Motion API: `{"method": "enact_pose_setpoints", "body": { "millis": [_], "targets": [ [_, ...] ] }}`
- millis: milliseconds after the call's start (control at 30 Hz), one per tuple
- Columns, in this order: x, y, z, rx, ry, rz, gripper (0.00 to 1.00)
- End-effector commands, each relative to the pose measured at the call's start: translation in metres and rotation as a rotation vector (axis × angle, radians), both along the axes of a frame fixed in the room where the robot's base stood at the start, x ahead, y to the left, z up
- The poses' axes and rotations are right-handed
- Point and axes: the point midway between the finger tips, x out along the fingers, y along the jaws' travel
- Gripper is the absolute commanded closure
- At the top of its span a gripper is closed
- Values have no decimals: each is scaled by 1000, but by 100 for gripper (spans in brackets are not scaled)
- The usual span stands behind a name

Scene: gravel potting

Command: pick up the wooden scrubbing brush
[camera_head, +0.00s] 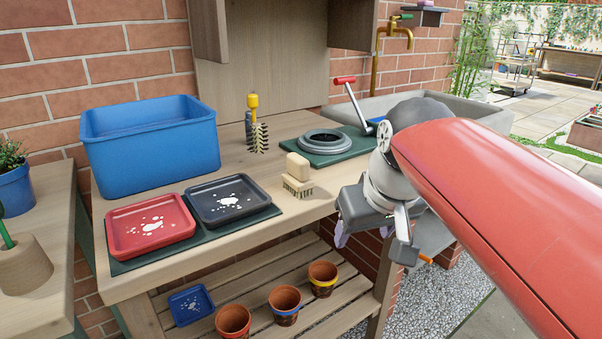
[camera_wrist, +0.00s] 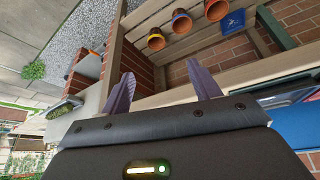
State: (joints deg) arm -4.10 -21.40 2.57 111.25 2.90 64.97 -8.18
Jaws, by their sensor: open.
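The wooden scrubbing brush (camera_head: 298,178) stands on the wooden bench, right of the black tray. It has a pale block on top and light bristles below. My gripper (camera_wrist: 160,69) is open, with two purple fingers apart and nothing between them. In the head view my wrist hangs to the right of the brush, near the bench's front edge, apart from it. One purple finger shows there and the rest of the gripper is partly hidden. I cannot make out the brush in the wrist view.
A red tray (camera_head: 150,226) and a black tray (camera_head: 228,200) lie left of the brush. A blue tub (camera_head: 150,150), a yellow-handled bottle brush (camera_head: 255,122) and a grey ring on a green mat (camera_head: 303,156) stand behind. Terracotta pots (camera_head: 284,304) sit on the lower shelf.

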Motion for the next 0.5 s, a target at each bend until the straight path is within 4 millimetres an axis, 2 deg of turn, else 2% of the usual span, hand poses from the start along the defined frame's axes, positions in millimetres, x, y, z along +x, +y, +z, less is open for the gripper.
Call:
{"method": "enact_pose_setpoints", "body": {
  "millis": [167, 300, 400, 500],
  "targets": [
    [45, 27, 36, -4, 19, 101, 38],
    [88, 58, 64, -2, 39, 214, 38],
    [110, 77, 77, 1, 48, 283, 38],
    [124, 89, 85, 5, 52, 326, 38]
  ]
}}
